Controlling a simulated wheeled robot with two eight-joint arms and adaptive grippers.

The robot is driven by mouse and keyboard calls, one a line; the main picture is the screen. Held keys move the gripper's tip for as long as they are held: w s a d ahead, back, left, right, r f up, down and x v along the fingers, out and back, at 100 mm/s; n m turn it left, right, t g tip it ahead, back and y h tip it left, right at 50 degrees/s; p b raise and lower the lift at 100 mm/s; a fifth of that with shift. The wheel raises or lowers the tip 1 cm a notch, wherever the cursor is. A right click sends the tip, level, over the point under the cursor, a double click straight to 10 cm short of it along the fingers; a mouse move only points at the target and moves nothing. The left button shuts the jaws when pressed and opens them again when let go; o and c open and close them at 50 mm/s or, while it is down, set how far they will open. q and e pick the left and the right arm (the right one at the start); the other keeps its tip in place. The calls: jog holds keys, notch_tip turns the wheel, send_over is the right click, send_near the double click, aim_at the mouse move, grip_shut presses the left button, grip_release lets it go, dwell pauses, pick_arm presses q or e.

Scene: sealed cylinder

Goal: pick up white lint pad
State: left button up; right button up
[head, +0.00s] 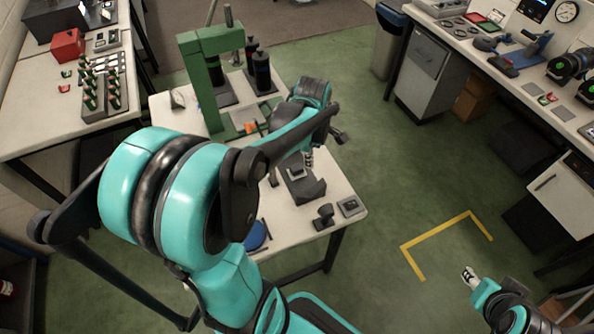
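I cannot make out the white lint pad for certain. A small pale item (178,99) stands at the left of the white table (338,188), but I cannot tell what it is. My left arm reaches across this table, and its forearm hides part of the top. My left gripper (308,160) points down near a dark block-like fixture (306,187); it is partly hidden and its fingers are too small to read. My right gripper (468,274) hangs over the floor at the lower right, away from the table; its finger gap is unclear.
A green press frame (210,75) and dark cylinders (262,72) stand at the table's back. A small black stand (324,215) and a grey box (350,206) sit near its right corner. A blue round item (256,236) lies at the front.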

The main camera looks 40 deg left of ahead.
aim_at(297, 167)
pick_arm(q)
jog(key=a+f+n, duration=0.2)
jog(key=w+a+f+n+g, duration=0.1)
jog(key=a+f+n, duration=0.1)
jog(key=n, duration=0.1)
jog(key=a+f+n, duration=0.2)
jog(key=n, duration=0.1)
jog(key=shift+w+a+f+g+h, duration=0.1)
jog(key=shift+w+a+g+h, duration=0.05)
jog(key=shift+a+g+h, duration=0.2)
jog(key=shift+a+f+n, duration=0.15)
jog(key=shift+f+n, duration=0.15)
jog(key=shift+f, duration=0.05)
notch_tip(297, 167, down, 8)
jog(key=b, duration=0.3)
jog(key=shift+r+b, duration=0.25)
jog(key=shift+b, duration=0.15)
jog(key=shift+r, duration=0.1)
jog(key=c, duration=1.1)
